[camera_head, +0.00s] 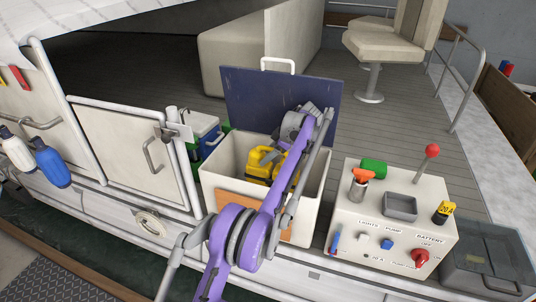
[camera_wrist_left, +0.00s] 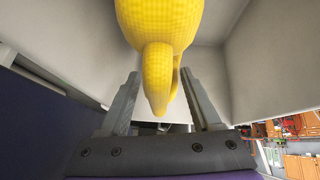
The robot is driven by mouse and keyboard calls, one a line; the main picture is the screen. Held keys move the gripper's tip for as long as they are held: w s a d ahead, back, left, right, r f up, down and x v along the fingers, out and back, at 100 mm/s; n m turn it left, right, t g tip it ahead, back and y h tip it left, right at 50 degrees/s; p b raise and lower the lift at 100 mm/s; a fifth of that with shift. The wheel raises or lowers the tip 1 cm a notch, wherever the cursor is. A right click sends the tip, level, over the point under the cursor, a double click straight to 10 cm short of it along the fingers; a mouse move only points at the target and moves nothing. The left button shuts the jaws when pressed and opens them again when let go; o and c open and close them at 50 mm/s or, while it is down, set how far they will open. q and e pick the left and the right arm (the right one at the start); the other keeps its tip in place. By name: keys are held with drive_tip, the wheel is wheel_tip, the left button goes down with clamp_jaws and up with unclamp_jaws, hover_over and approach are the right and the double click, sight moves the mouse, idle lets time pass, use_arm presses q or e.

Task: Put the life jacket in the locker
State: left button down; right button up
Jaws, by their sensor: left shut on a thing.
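The yellow life jacket (camera_head: 256,167) is inside the open mouth of the cream locker (camera_head: 225,176), partly hidden by my purple arm. The locker's dark blue lid (camera_head: 255,98) stands up at the back. My left gripper (camera_head: 283,147) reaches down into the locker at the jacket, its fingers mostly hidden in the head view. In the left wrist view, the gripper (camera_wrist_left: 160,90) is shut on a yellow loop of the life jacket (camera_wrist_left: 160,25), between pale walls. Whether the jacket touches the locker floor cannot be told. My right gripper is not in view.
A control console (camera_head: 345,220) with a red-knobbed lever (camera_head: 432,151) and switches stands right of the locker. A blue and white cooler (camera_head: 205,132) is to its left. A grey clear-lidded box (camera_head: 488,262) is at far right. Open deck lies behind.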

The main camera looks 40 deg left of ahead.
use_arm(q)
drive_tip(key=shift+f, duration=0.45)
drive_tip(key=shift+c, duration=0.4)
unclamp_jaws()
drive_tip(key=shift+r, duration=0.2)
drive_tip(key=p+v, duration=0.3)
drive_tip(key=v, duration=0.9)
drive_tip(key=shift+a+r, duration=0.15)
drive_tip(key=shift+a, duration=0.1)
drive_tip(key=shift+d+r, duration=0.25)
drive_tip(key=shift+d, duration=0.05)
